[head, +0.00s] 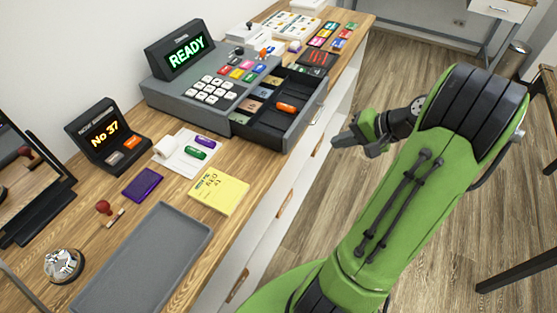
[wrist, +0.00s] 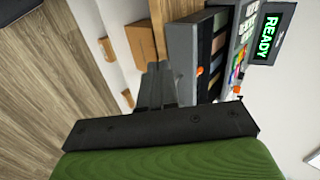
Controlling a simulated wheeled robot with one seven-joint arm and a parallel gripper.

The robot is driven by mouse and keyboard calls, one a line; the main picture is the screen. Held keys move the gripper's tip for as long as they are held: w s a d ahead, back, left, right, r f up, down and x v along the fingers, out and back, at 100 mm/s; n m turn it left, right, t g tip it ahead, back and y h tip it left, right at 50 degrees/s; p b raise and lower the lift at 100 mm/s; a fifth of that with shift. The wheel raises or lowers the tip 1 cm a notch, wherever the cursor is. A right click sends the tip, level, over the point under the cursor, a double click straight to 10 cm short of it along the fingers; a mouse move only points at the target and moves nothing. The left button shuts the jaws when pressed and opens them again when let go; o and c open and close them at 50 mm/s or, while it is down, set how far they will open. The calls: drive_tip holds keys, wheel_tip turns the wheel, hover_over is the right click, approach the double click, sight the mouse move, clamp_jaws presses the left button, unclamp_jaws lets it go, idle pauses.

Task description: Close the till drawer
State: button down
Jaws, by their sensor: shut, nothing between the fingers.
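The till (head: 210,85) is a grey register with a green READY display, standing on the wooden counter. Its drawer (head: 290,137) is pulled out toward the counter's front edge. Inside the drawer are banknotes and an orange item (head: 286,107). My gripper (head: 336,142) is shut and empty, in the air off the counter's front, to the right of the drawer front and apart from it in the head view. In the wrist view the gripper fingers (wrist: 157,85) point toward the counter side, with the drawer (wrist: 180,65) close beside them on the right.
White drawers (head: 280,205) front the counter. The floor beside it is clear.

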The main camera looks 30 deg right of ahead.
drive_tip(key=b, duration=0.3)
approach(289, 148)
drive_tip(key=x, duration=0.5)
drive_tip(key=shift+d+f, duration=0.15)
drive_tip(key=shift+f, duration=0.35)
drive_tip(key=shift+w, duration=0.3)
drive_tip(key=shift+a, duration=0.25)
drive_tip(key=w+a+p, duration=0.1)
drive_tip(key=w+a, duration=0.2)
drive_tip(key=w, duration=0.2)
drive_tip(key=w+a+p, duration=0.1)
drive_tip(key=w+a, duration=0.2)
drive_tip(key=w, duration=0.2)
drive_tip(key=w+a+p, duration=0.1)
drive_tip(key=w+a, duration=0.2)
drive_tip(key=w, duration=0.2)
drive_tip(key=shift+w+r, duration=0.1)
drive_tip(key=shift+w, duration=0.1)
drive_tip(key=shift+w+a+p, duration=0.1)
drive_tip(key=shift+a+p, duration=0.05)
drive_tip(key=shift+p, duration=0.15)
drive_tip(key=shift+r, duration=0.1)
